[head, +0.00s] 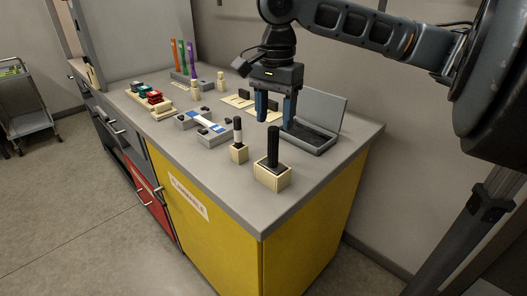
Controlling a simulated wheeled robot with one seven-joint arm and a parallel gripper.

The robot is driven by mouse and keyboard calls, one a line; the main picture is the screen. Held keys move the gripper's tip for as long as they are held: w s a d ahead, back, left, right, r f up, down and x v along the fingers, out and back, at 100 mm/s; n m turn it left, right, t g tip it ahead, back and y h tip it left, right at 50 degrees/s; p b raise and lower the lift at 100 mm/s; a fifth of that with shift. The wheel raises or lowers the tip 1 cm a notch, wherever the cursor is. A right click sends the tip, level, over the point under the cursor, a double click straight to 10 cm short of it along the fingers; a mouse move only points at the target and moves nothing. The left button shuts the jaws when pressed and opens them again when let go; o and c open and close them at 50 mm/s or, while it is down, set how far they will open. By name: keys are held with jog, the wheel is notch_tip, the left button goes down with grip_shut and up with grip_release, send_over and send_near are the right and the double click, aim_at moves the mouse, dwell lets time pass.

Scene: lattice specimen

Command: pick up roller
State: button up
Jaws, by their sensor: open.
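My gripper (275,107) has two blue fingers pointing down, spread apart with nothing held between them. It hangs above the back right part of the grey worktop (225,200). I cannot tell for sure which object is the roller. A thick black cylinder (273,146) stands upright in a cream block (272,178) near the front corner, below the gripper in the picture. A thinner black and white cylinder (238,131) stands in a smaller cream block (239,154) to its left. A white and blue piece (208,128) lies between grey supports (187,120), further left.
An open grey case (323,117) stands right of the gripper. Small cream figures (196,90), a rack of coloured tubes (182,58) and red and green pieces (150,95) stand farther left. The worktop's front left strip is clear. A wall runs behind.

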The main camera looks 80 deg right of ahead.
aim_at(273, 144)
jog(key=shift+w+f, duration=0.1)
jog(key=shift+f, duration=3.8)
jog(key=shift+c, duration=0.3)
grip_shut()
